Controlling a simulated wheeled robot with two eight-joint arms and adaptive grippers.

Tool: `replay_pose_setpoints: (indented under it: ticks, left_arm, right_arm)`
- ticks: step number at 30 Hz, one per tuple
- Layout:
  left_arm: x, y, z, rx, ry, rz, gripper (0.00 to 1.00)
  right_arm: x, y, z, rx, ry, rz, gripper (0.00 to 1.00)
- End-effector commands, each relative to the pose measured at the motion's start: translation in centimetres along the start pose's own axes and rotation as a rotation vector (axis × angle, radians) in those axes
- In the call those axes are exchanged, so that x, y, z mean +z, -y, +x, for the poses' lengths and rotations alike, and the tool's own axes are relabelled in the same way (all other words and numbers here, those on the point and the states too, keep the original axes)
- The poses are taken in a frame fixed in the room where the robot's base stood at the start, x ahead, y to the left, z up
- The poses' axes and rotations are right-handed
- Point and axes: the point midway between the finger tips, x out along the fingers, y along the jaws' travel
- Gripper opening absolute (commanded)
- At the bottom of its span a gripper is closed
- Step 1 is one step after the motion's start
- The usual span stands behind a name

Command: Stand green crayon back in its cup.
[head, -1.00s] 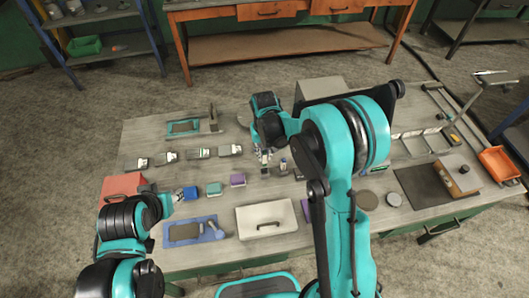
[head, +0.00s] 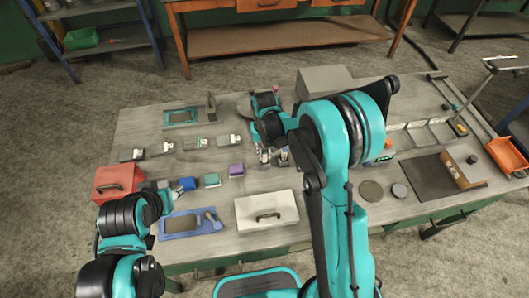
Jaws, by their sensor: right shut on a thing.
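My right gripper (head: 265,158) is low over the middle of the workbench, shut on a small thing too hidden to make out. A small grey and dark item (head: 283,156) stands close beside its fingers; I cannot tell whether it is a cup. I cannot pick out the green crayon or its cup for certain at this size; my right arm covers part of the bench. My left gripper (head: 168,196) is at the left near a blue block (head: 187,184); its fingers are too small to judge.
The workbench (head: 245,186) holds a red box (head: 118,182), a teal block (head: 212,180), a purple block (head: 236,169), a blue tray (head: 178,233) and a white lidded case (head: 266,210). Several small grey items lie behind. An orange bin (head: 506,155) is at the right edge.

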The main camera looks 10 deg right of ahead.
Motion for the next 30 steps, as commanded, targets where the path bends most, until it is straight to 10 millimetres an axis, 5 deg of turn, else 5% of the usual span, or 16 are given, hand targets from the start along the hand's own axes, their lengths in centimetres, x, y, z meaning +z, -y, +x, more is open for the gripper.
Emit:
replay_pose_setpoints:
  ticks: [3, 4, 6, 17, 30]
  left_arm:
    - [0.0, 0.0, 0.0, 0.0, 0.0, 0.0, 0.4]
    - [0.0, 0.0, 0.0, 0.0, 0.0, 0.0, 0.4]
    - [0.0, 0.0, 0.0, 0.0, 0.0, 0.0, 0.4]
    - [0.0, 0.0, 0.0, 0.0, 0.0, 0.0, 0.4]
    - [0.0, 0.0, 0.0, 0.0, 0.0, 0.0, 0.4]
  right_arm:
    - [0.0, 0.0, -0.1, 0.0, 0.0, 0.0, 0.0]
    - [0.0, 0.0, -0.1, 0.0, 0.0, 0.0, 0.22]
    - [0.0, 0.0, -0.1, 0.0, 0.0, 0.0, 0.39]
    - [0.0, 0.0, -0.4, 0.0, 0.0, 0.0, 0.39]
    - [0.0, 0.0, -8.8, 0.0, 0.0, 0.0, 0.39]
